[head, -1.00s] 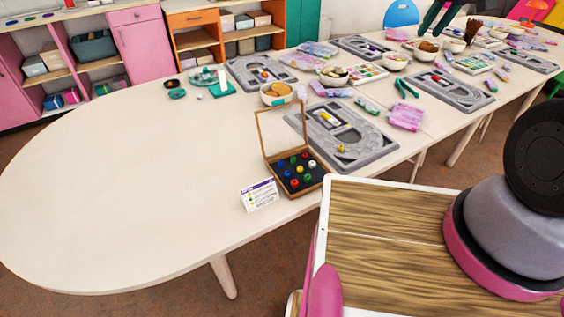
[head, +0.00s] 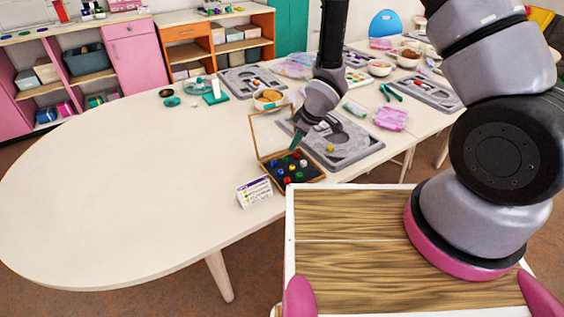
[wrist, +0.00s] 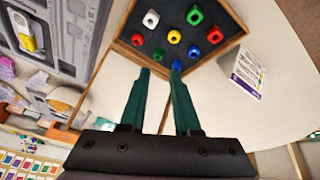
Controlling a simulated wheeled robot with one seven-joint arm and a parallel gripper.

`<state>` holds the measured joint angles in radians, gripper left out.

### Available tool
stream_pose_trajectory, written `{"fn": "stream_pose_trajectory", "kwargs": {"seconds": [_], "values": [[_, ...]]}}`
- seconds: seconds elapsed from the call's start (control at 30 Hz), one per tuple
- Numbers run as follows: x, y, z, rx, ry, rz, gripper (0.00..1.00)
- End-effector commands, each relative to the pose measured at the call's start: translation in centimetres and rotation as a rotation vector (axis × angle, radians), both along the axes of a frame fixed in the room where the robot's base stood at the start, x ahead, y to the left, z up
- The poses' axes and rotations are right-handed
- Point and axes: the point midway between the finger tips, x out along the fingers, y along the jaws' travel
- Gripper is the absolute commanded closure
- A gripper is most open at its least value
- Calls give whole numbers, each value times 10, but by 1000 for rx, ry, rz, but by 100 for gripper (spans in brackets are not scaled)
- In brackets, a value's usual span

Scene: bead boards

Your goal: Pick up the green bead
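A wooden box (head: 316,181) with a dark lining and a raised lid stands near the table's front edge, holding several coloured beads. In the wrist view I see two green beads: one (wrist: 194,15) at the far side between white and red, and one (wrist: 158,53) near the fingertips, between a red and a blue bead. My gripper (wrist: 160,72) has its two teal fingers spread with nothing between them. It is over the box's lid side in the head view (head: 294,147), pointing down. Its fingertips are close to the nearer green bead, apparently above it.
Red, yellow, blue and white (wrist: 150,18) beads sit close around the green ones. A printed card (head: 254,191) stands at the box's left. A grey bead board (head: 350,158) lies to the right behind the box. The table's left half is clear.

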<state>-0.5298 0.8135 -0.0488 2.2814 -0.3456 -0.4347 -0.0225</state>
Motion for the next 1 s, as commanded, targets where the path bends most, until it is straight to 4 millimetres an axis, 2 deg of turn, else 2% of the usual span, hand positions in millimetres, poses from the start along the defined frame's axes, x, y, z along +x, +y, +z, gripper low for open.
{"fn": "stream_pose_trajectory", "kwargs": {"seconds": [0.2,0.4,0.7,1.0], "values": [[9,10,-31,-2,1,0,69],[13,14,-44,-1,0,-1,69],[25,24,-82,-1,0,-1,69],[27,26,-87,-1,0,-2,69]]}}
